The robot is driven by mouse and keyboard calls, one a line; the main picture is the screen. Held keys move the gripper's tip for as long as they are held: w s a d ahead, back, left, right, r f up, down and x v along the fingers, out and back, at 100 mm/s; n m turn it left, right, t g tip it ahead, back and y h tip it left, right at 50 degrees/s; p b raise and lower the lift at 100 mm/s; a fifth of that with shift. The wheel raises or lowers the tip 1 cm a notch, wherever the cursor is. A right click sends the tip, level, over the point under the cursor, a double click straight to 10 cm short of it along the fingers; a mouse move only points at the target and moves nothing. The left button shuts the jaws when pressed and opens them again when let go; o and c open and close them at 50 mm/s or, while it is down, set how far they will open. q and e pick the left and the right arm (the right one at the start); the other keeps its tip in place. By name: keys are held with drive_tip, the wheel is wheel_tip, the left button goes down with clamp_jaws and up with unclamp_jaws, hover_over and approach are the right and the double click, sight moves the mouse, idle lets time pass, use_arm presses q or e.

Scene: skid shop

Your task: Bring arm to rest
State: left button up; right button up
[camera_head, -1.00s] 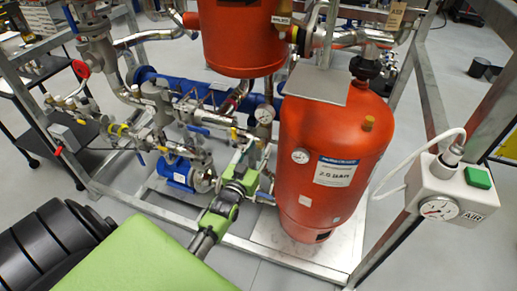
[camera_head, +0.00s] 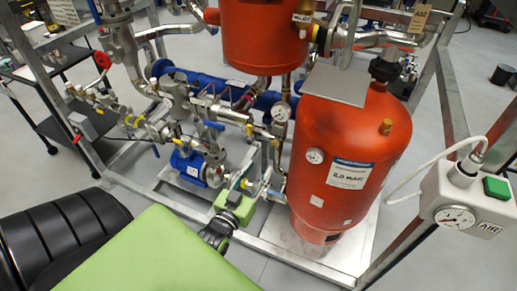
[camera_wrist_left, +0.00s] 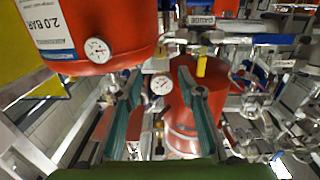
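My left arm carries my green left gripper (camera_head: 260,178), low in the middle of the head view, in front of the pipework and left of the large red tank (camera_head: 345,150). In the left wrist view its two teal fingers (camera_wrist_left: 160,88) stand apart with nothing held between them. A round gauge (camera_wrist_left: 162,84) shows behind the gap, with a red vessel (camera_wrist_left: 190,125) beyond. Whether a fingertip touches any pipe is not clear. My right gripper is in neither view.
A blue pump (camera_head: 189,167) and valves lie left of the gripper. The steel frame (camera_head: 270,252) surrounds the equipment. A white air box (camera_head: 465,205) stands at the right. A black cart (camera_head: 65,125) stands at the left.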

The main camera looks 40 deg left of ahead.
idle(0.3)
use_arm(q)
drive_tip(key=s+d+f+m+g+h, duration=0.1)
drive_tip(key=s+d+f+g, duration=0.25)
drive_tip(key=f, duration=0.65)
drive_tip(key=s+d+f+g+h, duration=0.1)
drive_tip(key=s+d+f+g, duration=0.2)
drive_tip(key=f, duration=0.7)
drive_tip(key=s+d+f+m+g+h, duration=0.1)
drive_tip(key=s+d+f, duration=0.25)
drive_tip(key=f, duration=0.65)
drive_tip(key=s+f+m+g, duration=0.1)
drive_tip(key=s+f+g, duration=0.2)
drive_tip(key=s, duration=0.7)
drive_tip(key=s+d+f+m+g, duration=0.1)
drive_tip(key=s+f+g, duration=0.2)
drive_tip(key=s+f, duration=0.5)
drive_tip(key=s+f+m+g, duration=0.1)
drive_tip(key=s+f+g, duration=0.2)
drive_tip(key=s, duration=0.9)
wheel_tip(320, 180, down, 3)
drive_tip(key=shift+s+d+f+h, duration=0.15)
drive_tip(key=shift+d+h, duration=0.1)
drive_tip(key=shift+h, duration=0.15)
